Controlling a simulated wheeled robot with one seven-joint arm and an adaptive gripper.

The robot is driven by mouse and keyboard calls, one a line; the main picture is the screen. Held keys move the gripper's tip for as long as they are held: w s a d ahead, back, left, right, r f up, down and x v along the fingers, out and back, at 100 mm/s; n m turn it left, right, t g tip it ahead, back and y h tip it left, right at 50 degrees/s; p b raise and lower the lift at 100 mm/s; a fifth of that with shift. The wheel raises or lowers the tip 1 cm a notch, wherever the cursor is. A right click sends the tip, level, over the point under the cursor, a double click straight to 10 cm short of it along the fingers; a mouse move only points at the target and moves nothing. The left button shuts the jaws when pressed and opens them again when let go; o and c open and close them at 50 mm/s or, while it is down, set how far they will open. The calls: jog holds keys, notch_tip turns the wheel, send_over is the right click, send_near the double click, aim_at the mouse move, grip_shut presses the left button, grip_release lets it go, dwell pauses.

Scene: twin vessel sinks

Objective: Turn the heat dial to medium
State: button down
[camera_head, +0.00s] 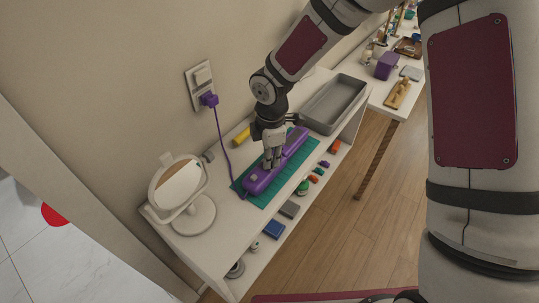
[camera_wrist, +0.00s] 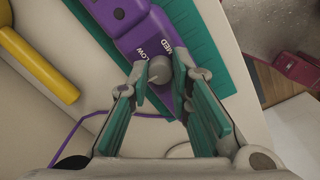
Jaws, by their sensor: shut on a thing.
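A long purple hair tool (camera_head: 294,145) lies on a teal mat (camera_head: 316,142) on the white shelf unit. In the wrist view, its purple body (camera_wrist: 119,16) carries white LOW and MED labels beside a grey round heat dial (camera_wrist: 160,69). LOW is at the left and MED at the right; I cannot tell which mark the dial points to. My gripper (camera_wrist: 162,76) is shut on the dial, one teal-padded finger on each side. In the head view, my gripper (camera_head: 270,163) reaches down onto the tool and hides the dial.
A round mirror (camera_head: 180,190) stands at the near left end. A grey tray (camera_head: 334,104) sits at the far end. A yellow cylinder (camera_head: 242,136) lies near the wall. A purple cord runs to a plug (camera_head: 209,99) in the wall outlet. Several small items sit on the lower shelf.

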jog(key=m, duration=0.3)
jog(key=shift+m, duration=0.4)
jog(key=m, duration=0.3)
jog(key=shift+m+b, duration=0.4)
jog(key=m, duration=0.3)
jog(key=shift+a+h, duration=0.1)
jog(key=shift+h, duration=0.2)
jog(key=m, duration=0.4)
jog(key=m+p, duration=0.1)
jog(key=m, duration=0.5)
jog(key=shift+m+g, duration=0.3)
jog(key=m+p, duration=0.1)
jog(key=m, duration=0.5)
jog(key=shift+w, duration=0.1)
jog(key=shift+m, duration=0.3)
